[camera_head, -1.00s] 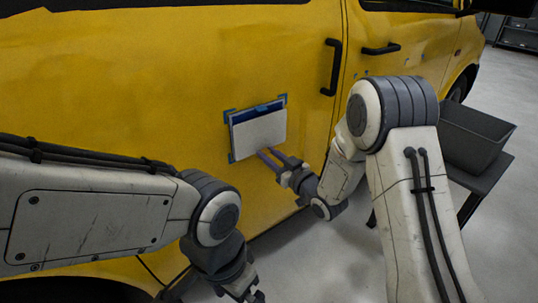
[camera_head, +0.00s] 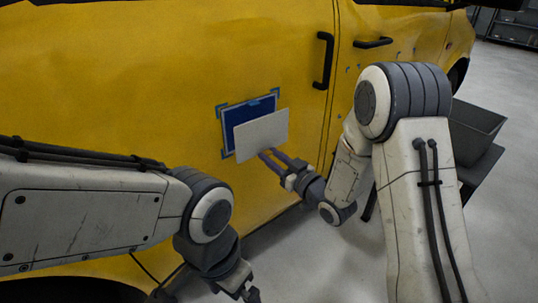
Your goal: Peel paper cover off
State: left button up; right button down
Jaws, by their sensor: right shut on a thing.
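The white paper cover (camera_head: 260,134) is tilted and hangs in front of the lower part of a dark blue vinyl panel (camera_head: 240,113) on the yellow van side. The upper and left parts of the blue panel show, with light blue tape at its corners. My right gripper (camera_head: 272,160) is shut on the lower edge of the paper cover; its fingertips are partly hidden by the paper. My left gripper (camera_head: 248,294) is low at the bottom of the view, away from the panel, and its finger gap is unclear.
The yellow van (camera_head: 120,70) fills the left and middle, with black door handles (camera_head: 324,60) right of the panel. A dark bin (camera_head: 476,130) on a dark stand is at the right, behind my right arm. Grey floor lies below the van.

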jog(key=shift+v, duration=1.55)
jog(key=d+f+m+t+h, duration=0.3)
jog(key=d+f+m+h, duration=0.45)
jog(key=d+h, duration=0.5)
notch_tip(320, 180, up, 30)
jog(key=d+y+p, duration=0.1)
jog(key=y+p, duration=0.1)
jog(key=p, duration=2.8)
jog(key=shift+s, duration=0.35)
